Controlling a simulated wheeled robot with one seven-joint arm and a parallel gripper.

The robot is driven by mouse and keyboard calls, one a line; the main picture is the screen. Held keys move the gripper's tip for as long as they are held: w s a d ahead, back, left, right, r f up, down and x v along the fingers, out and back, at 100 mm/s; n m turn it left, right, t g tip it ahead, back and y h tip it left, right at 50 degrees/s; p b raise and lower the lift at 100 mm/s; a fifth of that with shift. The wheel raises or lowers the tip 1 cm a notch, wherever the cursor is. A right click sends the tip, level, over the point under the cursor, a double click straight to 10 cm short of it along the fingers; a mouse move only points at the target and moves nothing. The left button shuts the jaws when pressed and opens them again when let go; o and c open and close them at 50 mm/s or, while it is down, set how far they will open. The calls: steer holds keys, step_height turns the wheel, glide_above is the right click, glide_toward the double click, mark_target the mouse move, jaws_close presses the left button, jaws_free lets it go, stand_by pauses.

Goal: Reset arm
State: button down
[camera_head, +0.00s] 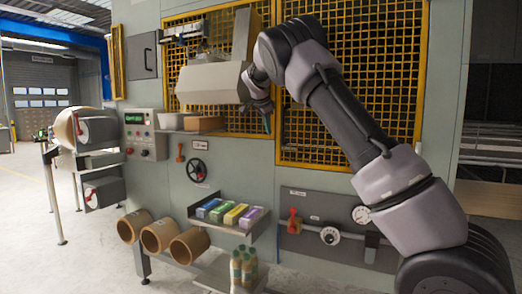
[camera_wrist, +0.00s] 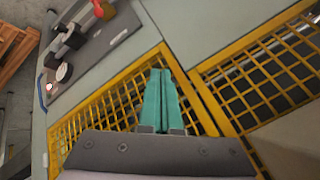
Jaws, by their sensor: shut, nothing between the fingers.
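My arm reaches up from the lower right of the head view and bends down to my gripper (camera_head: 267,123), in front of the yellow mesh guard. In the wrist view my gripper (camera_wrist: 160,98) shows its two green fingers side by side and touching, with nothing between them. The fingers point toward the yellow mesh doors (camera_wrist: 258,80), and I cannot tell how far away these are. In the head view the mesh door (camera_head: 352,85) is partly hidden behind my arm.
A shelf with several coloured boxes (camera_head: 230,212) sticks out below my gripper. A control panel (camera_head: 145,134), a black handwheel (camera_head: 197,170) and a gauge panel (camera_head: 329,236) are on the machine's front. Tubes (camera_head: 160,236) stick out low at the left. Open floor lies at far left.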

steer(key=s+d+r+n+y, duration=0.25)
steer(key=s+d, duration=0.45)
steer(key=s, duration=0.4)
steer(key=s+d+r+n+y, duration=0.15)
steer(key=s+d+r, duration=0.25)
steer(key=s+d, duration=0.45)
steer(key=s+a+f+n, duration=0.1)
steer(key=s+f+n, duration=0.2)
steer(key=s, duration=1.2)
steer(key=s+a+f+n+y, duration=0.1)
steer(key=s+a+f+n, duration=0.1)
steer(key=s, duration=1.3)
steer(key=shift+f+n+t, duration=0.3)
steer(key=shift+f+n, duration=0.1)
steer(key=shift+f, duration=0.2)
steer(key=shift+a, duration=0.1)
